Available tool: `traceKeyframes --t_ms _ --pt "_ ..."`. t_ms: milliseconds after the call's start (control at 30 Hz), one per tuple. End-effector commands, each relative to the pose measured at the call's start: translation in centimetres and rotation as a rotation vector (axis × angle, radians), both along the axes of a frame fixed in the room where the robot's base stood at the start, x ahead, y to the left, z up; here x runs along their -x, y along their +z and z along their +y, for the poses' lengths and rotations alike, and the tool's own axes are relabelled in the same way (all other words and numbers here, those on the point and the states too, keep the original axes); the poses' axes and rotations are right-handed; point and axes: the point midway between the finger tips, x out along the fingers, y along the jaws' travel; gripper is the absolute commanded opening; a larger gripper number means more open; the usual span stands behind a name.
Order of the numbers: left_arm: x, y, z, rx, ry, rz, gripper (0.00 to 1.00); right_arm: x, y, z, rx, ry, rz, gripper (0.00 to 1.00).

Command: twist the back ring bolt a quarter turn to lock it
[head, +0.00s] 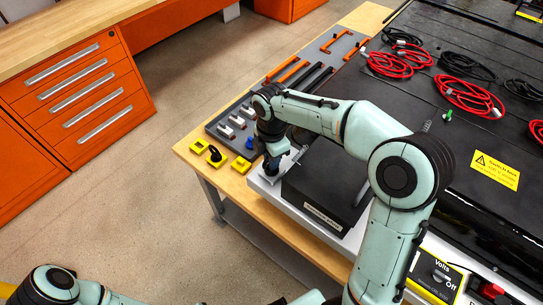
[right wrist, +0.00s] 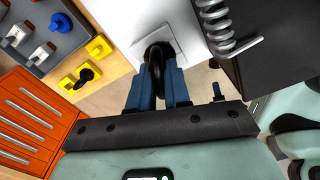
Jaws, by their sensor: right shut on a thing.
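The back ring bolt (right wrist: 158,56) is a dark ring standing upright on a pale square plate (right wrist: 180,44) in the right wrist view. My right gripper (right wrist: 158,78) has its two blue fingers on either side of the ring and is shut on it. In the head view my right gripper (head: 272,168) points down at the near left corner of the white surface, beside the black box. The ring is hidden behind the gripper there. My left arm shows only in part at the lower left, and its gripper is out of view.
A black box (head: 322,185) stands close right of the gripper. Yellow blocks (head: 199,146), one holding a black ring (head: 215,154), and a grey tool tray (head: 222,122) lie to the left. A metal coil (right wrist: 216,18) is near the bolt. Open floor lies beyond the bench edge.

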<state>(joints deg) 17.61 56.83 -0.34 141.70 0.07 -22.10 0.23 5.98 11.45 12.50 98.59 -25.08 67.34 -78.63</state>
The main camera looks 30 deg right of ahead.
Motion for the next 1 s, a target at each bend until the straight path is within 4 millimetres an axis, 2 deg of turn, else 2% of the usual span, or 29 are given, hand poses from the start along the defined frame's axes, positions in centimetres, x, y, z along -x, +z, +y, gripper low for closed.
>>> traceKeyframes --t_ms 400,733,767,833,867,1000 --pt "-1.2 1.4 0.0 0.0 0.0 -0.014 0.43 -0.1 0.2 0.0 0.0 0.298 -0.002 0.0" --pt "-1.3 1.4 0.0 0.0 0.0 -0.015 0.43 0.0 0.1 0.0 0.0 0.343 -0.001 0.0" --pt "-1.3 1.4 0.0 0.0 0.0 -0.015 0.43 0.0 0.1 0.0 0.0 0.343 -0.001 0.2" --pt "-1.3 1.4 0.0 0.0 0.0 -0.015 0.43 0.0 0.1 0.0 0.0 0.343 -0.001 0.43" --pt "-1.3 1.4 0.0 0.0 0.0 -0.015 0.43 0.0 0.1 0.0 0.0 0.342 -0.001 0.47" --pt "-1.3 1.4 0.0 0.0 0.0 -0.015 0.43 0.0 0.1 0.0 0.0 0.342 -0.001 0.47"
